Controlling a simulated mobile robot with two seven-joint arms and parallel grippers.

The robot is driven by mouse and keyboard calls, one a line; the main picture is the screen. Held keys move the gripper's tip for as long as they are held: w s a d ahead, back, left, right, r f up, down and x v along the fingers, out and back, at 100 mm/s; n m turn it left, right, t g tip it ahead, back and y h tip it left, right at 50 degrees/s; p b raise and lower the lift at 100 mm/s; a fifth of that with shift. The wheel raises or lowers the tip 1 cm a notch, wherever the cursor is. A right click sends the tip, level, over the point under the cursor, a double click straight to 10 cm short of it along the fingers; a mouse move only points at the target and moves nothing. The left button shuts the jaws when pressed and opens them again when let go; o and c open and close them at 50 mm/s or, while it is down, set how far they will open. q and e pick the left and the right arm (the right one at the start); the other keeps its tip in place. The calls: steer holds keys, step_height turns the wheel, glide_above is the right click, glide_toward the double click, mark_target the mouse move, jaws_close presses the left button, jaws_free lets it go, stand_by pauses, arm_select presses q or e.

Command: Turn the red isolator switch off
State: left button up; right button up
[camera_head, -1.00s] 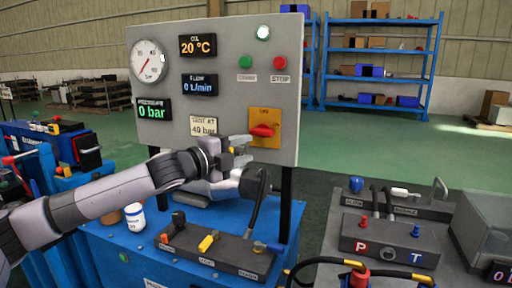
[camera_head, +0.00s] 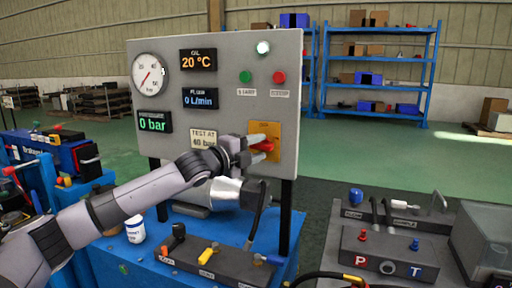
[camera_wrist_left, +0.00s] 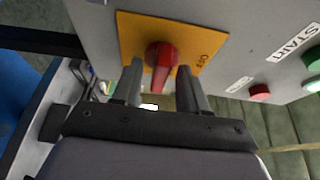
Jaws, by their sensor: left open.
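The red isolator switch (camera_head: 264,146) is a red knob on a yellow plate (camera_head: 277,132) at the lower right of the grey panel. It also shows in the left wrist view as a red knob (camera_wrist_left: 161,57), its lever pointing towards the gap between my fingers. My left gripper (camera_head: 258,147) is open at the knob, with one finger on each side of the lever in the wrist view (camera_wrist_left: 157,85). Whether the fingers touch the lever, I cannot tell. My right gripper is not in view.
The grey panel (camera_head: 226,73) carries a gauge, displays, a green button (camera_head: 245,77) and a red button (camera_head: 279,77). Below it, a dark valve block (camera_head: 215,262) with a yellow lever sits on the blue bench. A grey bench with hydraulic parts stands at the right.

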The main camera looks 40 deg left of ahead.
arm_select(q)
jaws_close()
steer(key=shift+f, duration=0.1)
